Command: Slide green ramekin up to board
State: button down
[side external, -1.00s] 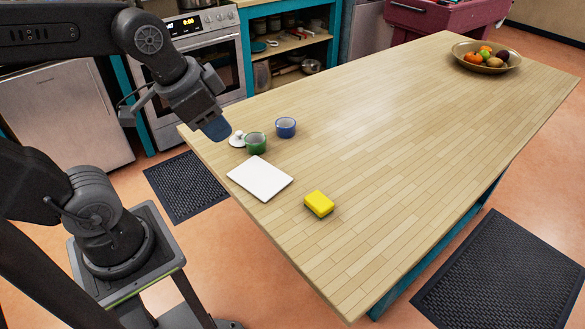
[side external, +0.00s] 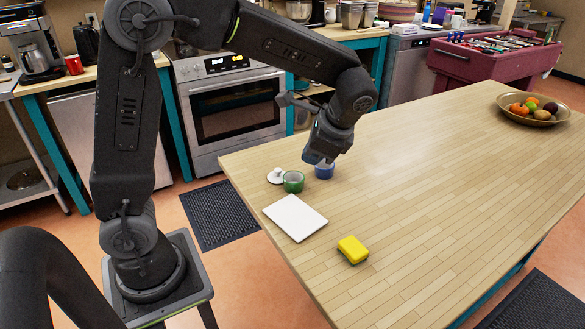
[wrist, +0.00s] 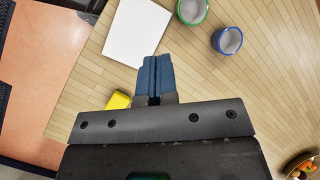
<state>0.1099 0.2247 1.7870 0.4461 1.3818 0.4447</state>
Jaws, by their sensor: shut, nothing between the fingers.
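The green ramekin (side external: 293,182) stands upright on the wooden table, a little behind the white board (side external: 295,217), with a gap between them. In the wrist view the green ramekin (wrist: 204,14) is cut by the top edge, right of the board (wrist: 137,30). My gripper (side external: 314,160) is above the table with its blue fingers closed together and empty. In the side view it partly covers the blue ramekin (side external: 324,173). In the wrist view the fingertips (wrist: 156,60) are apart from both ramekins and point toward the board's near edge.
A white lid (side external: 276,177) with a knob lies left of the green ramekin. A bowl of fruit (side external: 533,115) stands at the far right. The middle of the table is clear.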

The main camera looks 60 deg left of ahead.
jog(key=w+f+m+g+y, duration=0.1)
jog(key=w+f, duration=0.1)
jog(key=f, duration=0.1)
jog(key=w+f+m+g+y, duration=0.1)
jog(key=w+f+m+y, duration=0.1)
jog(key=w+f, duration=0.1)
jog(key=w+a+f+m+g+y, duration=0.1)
jog(key=w+f, duration=0.1)
jog(key=f, duration=0.2)
jog(key=shift+w+f+y, duration=0.25)
jog(key=shift+y, duration=0.05)
jog(key=s+a, duration=0.2)
jog(key=a, duration=0.1)
jog(key=s+a, duration=0.1)
jog(key=a, duration=0.3)
jog(key=s+a, duration=0.2)
jog(key=a, duration=0.2)
jog(key=shift+s, duration=0.35)
jog(key=shift+d+f, duration=0.2)
jog(key=shift+f, duration=0.65)
jog(key=shift+w+d, duration=0.1)
jog(key=shift+w, duration=0.05)
jog(key=w+d, duration=0.2)
jog(key=d, duration=0.1)
jog(key=w+d, duration=0.1)
jog(key=d, duration=0.1)
jog(key=shift+d, duration=0.2)
